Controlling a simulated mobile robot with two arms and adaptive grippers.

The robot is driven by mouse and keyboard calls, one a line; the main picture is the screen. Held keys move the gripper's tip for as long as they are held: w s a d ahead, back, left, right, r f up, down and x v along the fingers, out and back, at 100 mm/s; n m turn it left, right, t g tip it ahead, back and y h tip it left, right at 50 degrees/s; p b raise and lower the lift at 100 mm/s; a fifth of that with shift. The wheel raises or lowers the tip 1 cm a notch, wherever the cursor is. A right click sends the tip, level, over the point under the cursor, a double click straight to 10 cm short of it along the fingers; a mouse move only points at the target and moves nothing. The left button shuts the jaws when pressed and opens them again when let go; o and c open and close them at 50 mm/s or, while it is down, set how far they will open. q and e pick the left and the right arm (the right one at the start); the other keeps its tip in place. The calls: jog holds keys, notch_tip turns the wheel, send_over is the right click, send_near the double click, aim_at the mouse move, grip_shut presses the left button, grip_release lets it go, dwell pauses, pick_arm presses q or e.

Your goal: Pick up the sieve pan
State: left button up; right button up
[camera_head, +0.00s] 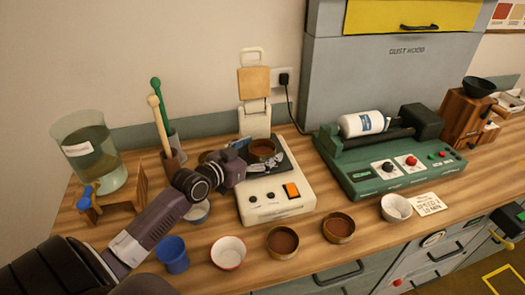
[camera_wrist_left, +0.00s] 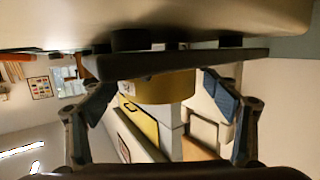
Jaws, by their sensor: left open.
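A round brass pan (camera_head: 262,151) with brown content, which looks like the sieve pan, sits on the black plate of a cream-coloured device (camera_head: 275,201). My left gripper (camera_head: 238,160) is at the left side of this pan in the head view and partly covers it. In the left wrist view, which appears upside down, the brass pan (camera_wrist_left: 158,89) lies between the two open fingers of my left gripper (camera_wrist_left: 162,105), with a gap visible on each side. The pan stands on the black plate (camera_wrist_left: 180,63). My right gripper is not in view.
Two similar brass pans (camera_head: 283,241) (camera_head: 338,227) and a white bowl (camera_head: 228,252) stand near the front edge. A blue cup (camera_head: 173,254) stands left of them. A green roller machine (camera_head: 390,157) is to the right; a water tank (camera_head: 88,160) is at left.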

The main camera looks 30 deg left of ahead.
pick_arm(q)
jog(key=shift+w, duration=0.25)
jog(key=c, duration=1.4)
